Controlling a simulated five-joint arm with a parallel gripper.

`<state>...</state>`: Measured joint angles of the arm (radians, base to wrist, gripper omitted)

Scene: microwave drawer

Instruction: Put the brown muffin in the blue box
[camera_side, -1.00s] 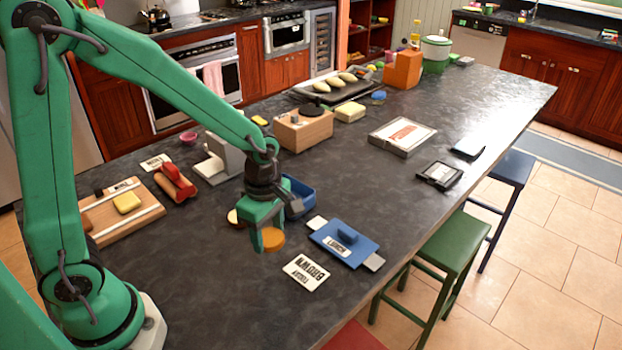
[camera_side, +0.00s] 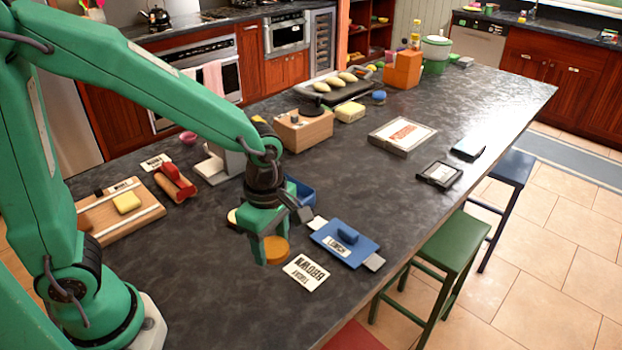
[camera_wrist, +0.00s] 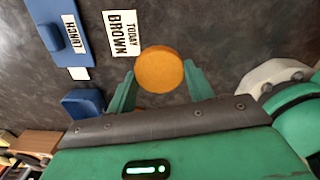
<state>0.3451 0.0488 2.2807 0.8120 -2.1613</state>
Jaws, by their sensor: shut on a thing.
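My gripper (camera_side: 268,252) is shut on an orange-brown round muffin (camera_side: 275,247), held between its two green fingers. In the wrist view the muffin (camera_wrist: 160,70) is a round disc between the fingertips. The blue box (camera_side: 300,190) stands just behind my gripper in the side view, partly hidden by it. The box also shows at the lower left of the wrist view (camera_wrist: 83,103). A blue lid (camera_side: 343,240) labelled LUNCH lies on the counter right of my gripper.
A card (camera_side: 306,273) reading TODAY BROWN lies in front of the lid. A wooden board (camera_side: 105,215) and red item (camera_side: 175,182) lie left. A wooden block box (camera_side: 303,131) stands farther back.

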